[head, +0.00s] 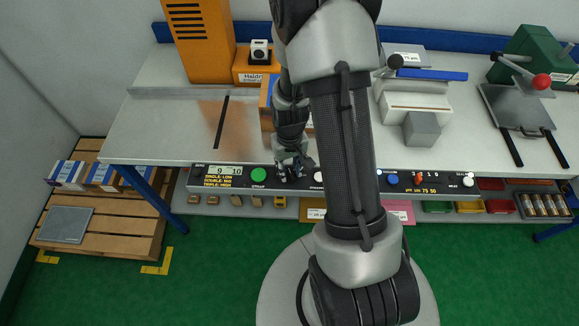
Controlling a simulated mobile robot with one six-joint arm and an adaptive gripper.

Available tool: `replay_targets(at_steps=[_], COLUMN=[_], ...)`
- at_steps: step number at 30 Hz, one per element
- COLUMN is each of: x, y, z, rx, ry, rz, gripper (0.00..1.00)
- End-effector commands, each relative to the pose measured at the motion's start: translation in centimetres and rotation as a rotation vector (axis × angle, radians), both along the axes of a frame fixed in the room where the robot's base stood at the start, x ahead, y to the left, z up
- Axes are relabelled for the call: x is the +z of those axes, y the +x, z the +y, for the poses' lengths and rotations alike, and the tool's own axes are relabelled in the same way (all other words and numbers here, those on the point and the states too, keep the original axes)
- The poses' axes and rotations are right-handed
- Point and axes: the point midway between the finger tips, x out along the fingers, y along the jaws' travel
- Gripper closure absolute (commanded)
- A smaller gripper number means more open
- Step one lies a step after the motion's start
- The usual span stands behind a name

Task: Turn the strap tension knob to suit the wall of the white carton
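A long black control panel (229,185) runs along the front edge of the bench. Its left end has a display (226,170) reading 9 10, with yellow text: single low, double mid, triple high. A green button (258,174) sits right of it. My gripper (292,172) is down at the panel just right of the green button, and covers what is under it. I cannot make out the tension knob or the gap between the fingers. No white carton is clearly identifiable; a brown and blue box (267,104) stands behind my gripper, partly hidden by my arm.
An orange machine (200,33) stands at the back left. A pale sealer-like device (415,102) with a grey block (422,129) and a red-knobbed press (518,100) stand right. A pallet (110,222) with cartons lies left. The bench's left part is clear.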

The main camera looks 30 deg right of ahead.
Motion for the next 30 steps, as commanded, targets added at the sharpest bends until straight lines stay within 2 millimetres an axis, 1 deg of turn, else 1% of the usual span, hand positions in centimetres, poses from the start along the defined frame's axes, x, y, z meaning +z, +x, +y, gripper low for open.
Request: replay_targets(at_steps=[5,8,11,18,21,25,30], x=[0.1,1.0,2.6,7.8,9.6,11.2,12.0], y=[0.0,0.1,0.2,0.1,0.1,0.1,0.0], z=[0.0,0.0,-0.1,0.0,0.0,0.0,0.0], rx=[0.0,0.0,0.0,0.0,0.0,0.0,0.0], ry=[0.0,-0.001,-0.002,-0.002,-0.002,0.0,0.0], rz=[-0.001,-0.003,-0.006,-0.007,-0.006,-0.002,0.0], gripper=[0.71,0.71,0.71,0.71,0.71,0.71,0.71])
